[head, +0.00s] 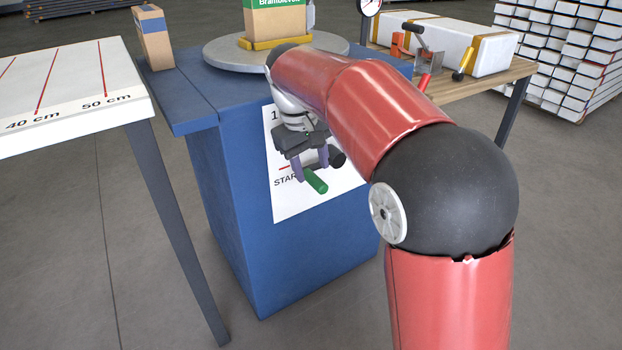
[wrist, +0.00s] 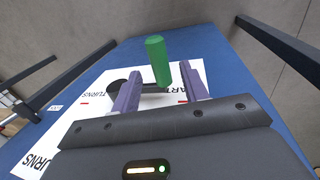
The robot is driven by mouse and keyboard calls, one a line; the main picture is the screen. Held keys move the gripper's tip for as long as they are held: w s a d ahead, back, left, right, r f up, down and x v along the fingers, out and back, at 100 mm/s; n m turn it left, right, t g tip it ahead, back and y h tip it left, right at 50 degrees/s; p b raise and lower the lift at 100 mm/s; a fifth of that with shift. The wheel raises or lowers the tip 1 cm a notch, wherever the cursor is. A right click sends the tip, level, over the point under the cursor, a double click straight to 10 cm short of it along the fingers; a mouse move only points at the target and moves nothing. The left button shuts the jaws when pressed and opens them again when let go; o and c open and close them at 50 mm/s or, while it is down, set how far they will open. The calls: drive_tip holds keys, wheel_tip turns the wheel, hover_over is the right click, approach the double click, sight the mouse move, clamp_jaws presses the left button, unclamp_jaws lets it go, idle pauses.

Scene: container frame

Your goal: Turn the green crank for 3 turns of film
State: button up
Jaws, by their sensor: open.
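The green crank handle (head: 316,181) sticks out from the front face of the blue cabinet (head: 230,215). It also shows in the wrist view (wrist: 157,60), at the end of a dark crank arm (wrist: 150,88). My gripper (head: 311,170) is open, and its purple fingers stand either side of the handle's line. In the wrist view, my gripper (wrist: 161,72) has the handle between its fingertips, with visible gaps on both sides. A white sheet (head: 290,207) with printed turn marks and a START label lies behind the crank. My arm and gripper hide part of it.
A round grey turntable (head: 222,52) on top of the cabinet carries a box (head: 275,22). A smaller box (head: 153,38) stands at the cabinet's left corner. A white table (head: 75,85) with length marks is at left. A wooden bench (head: 470,82) stands at right.

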sight(314, 177)
drive_tip(key=shift+w+d+f, duration=0.1)
drive_tip(key=shift+d+f, duration=0.05)
drive_tip(key=shift+f, duration=0.65)
drive_tip(key=shift+w+d+f, duration=0.1)
drive_tip(key=shift+f, duration=0.7)
drive_tip(key=shift+c, duration=0.4)
clamp_jaws()
